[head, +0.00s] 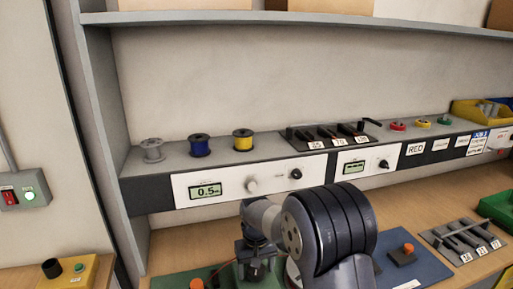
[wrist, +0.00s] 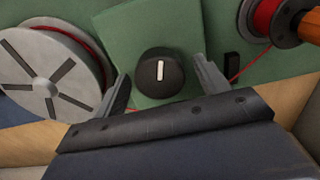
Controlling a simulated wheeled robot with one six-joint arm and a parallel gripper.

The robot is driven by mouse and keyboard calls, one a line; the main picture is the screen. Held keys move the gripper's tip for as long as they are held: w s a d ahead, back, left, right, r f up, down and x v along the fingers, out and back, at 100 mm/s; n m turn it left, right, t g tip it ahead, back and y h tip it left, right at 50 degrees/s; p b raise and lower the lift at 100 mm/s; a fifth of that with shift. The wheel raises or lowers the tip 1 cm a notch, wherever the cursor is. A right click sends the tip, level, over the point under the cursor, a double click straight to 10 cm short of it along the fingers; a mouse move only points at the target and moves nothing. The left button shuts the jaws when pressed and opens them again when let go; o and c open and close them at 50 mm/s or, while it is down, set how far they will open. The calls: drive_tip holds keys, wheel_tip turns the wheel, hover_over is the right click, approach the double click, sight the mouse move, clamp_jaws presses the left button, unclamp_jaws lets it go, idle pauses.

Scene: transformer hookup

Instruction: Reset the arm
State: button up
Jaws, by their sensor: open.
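In the wrist view my gripper (wrist: 160,88) is open, its two grey fingers apart with nothing held between them. A black knob (wrist: 160,75) with a white mark on a green panel (wrist: 120,28) shows between the fingers. I cannot tell whether the fingers touch it. In the head view my dark arm covers the lower middle, and the gripper's fingers cannot be made out there.
In the wrist view a white spool (wrist: 50,75) is at left and a red wire spool (wrist: 263,17) at upper right. In the head view a shelf panel with a 0.5 display (head: 207,189) is above the bench. A green bin (head: 497,207) stands at right.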

drive_tip(key=m+p, duration=0.1)
drive_tip(key=m, duration=0.5)
drive_tip(key=shift+r, duration=1.2)
